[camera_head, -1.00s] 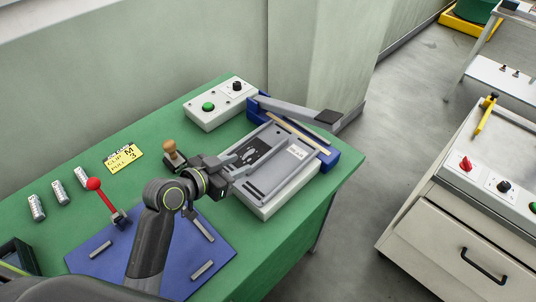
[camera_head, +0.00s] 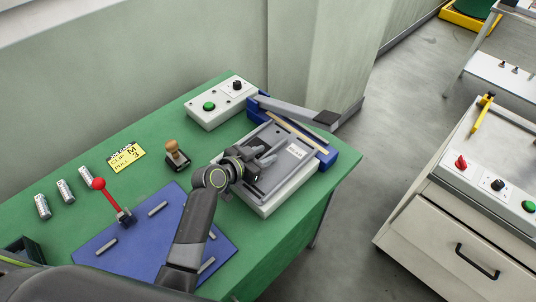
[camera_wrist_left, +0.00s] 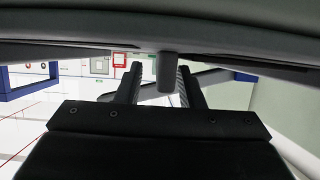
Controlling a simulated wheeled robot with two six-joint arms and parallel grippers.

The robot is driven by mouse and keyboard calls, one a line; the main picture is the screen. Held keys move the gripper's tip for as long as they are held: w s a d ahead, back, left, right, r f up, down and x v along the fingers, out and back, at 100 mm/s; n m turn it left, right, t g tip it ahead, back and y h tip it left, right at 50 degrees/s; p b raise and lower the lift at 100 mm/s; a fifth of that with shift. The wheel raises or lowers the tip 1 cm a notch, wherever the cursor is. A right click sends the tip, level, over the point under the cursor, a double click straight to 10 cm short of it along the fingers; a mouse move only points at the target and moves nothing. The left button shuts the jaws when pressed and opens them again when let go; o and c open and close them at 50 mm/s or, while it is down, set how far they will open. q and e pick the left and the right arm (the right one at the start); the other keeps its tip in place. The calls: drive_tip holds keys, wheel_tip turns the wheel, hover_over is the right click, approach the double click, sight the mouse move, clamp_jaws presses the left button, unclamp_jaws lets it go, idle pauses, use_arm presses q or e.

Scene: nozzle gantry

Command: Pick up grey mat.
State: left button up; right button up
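A flat grey piece (camera_head: 294,153), which seems to be the grey mat, lies in a white box-like fixture (camera_head: 268,207) at the right end of the green table. It has a small white label. My left gripper (camera_head: 266,156) is over this piece and hides part of it; I cannot tell whether it touches. In the left wrist view its two dark fingers (camera_wrist_left: 160,87) stand apart, with a grey tab (camera_wrist_left: 168,72) showing between them. I cannot tell what the tab belongs to. My right gripper is not in view.
A blue frame with a grey lever arm (camera_head: 297,109) stands behind the fixture. A white button box (camera_head: 221,103), a wooden-handled stamp (camera_head: 175,154), a yellow card (camera_head: 125,157) and a blue mat with a red-knobbed lever (camera_head: 107,195) are on the table (camera_head: 70,220).

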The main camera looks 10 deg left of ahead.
use_arm(q)
drive_tip(key=shift+w+d+f, duration=0.15)
drive_tip(key=shift+w+f, duration=0.05)
drive_tip(key=shift+w, duration=0.1)
clamp_jaws()
drive_tip(key=shift+w+r, duration=0.1)
drive_tip(key=shift+r, duration=0.25)
